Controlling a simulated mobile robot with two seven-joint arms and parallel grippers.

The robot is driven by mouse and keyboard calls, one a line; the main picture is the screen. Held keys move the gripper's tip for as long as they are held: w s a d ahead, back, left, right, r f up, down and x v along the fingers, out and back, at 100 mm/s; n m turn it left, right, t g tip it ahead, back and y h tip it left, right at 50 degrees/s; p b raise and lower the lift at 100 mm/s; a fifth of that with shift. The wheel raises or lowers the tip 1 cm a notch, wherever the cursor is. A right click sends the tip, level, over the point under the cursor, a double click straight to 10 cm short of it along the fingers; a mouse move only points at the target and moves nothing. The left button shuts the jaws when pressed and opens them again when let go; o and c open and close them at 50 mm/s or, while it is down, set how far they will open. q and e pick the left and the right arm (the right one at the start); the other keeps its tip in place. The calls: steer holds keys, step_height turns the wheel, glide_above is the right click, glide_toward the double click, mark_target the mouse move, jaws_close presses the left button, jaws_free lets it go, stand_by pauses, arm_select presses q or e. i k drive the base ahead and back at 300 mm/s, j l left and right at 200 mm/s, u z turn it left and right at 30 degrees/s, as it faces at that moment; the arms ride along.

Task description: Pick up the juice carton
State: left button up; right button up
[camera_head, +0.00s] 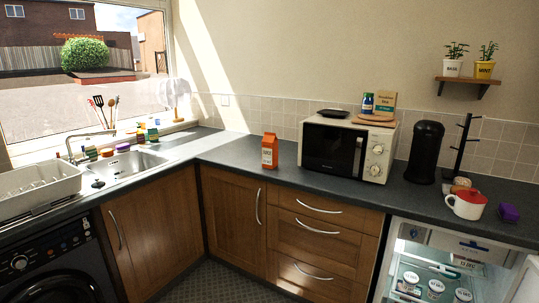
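An orange juice carton (269,151) stands upright on the dark countertop (236,154), just left of the microwave. It has a peaked top and dark lettering on its front. Nothing covers it. Neither of my grippers shows in the head view.
A white microwave (347,147) with items on top is close to the carton's right. A fridge (440,268) stands open below. The counter left of the carton is clear up to the sink (125,166).

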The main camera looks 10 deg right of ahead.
mark_target(270, 141)
steer(key=i+z, duration=0.15)
steer(key=i, duration=0.35)
steer(key=i+l+z, duration=0.15)
steer(key=i, duration=0.35)
steer(key=i+j+z, duration=0.2)
steer(key=i, duration=0.25)
steer(key=i+z, duration=0.15)
steer(key=i, duration=0.35)
steer(key=i+j+z, duration=0.15)
steer(key=i, duration=0.3)
steer(key=i+j+z, duration=0.15)
steer(key=i, duration=0.35)
steer(key=j, duration=0.1)
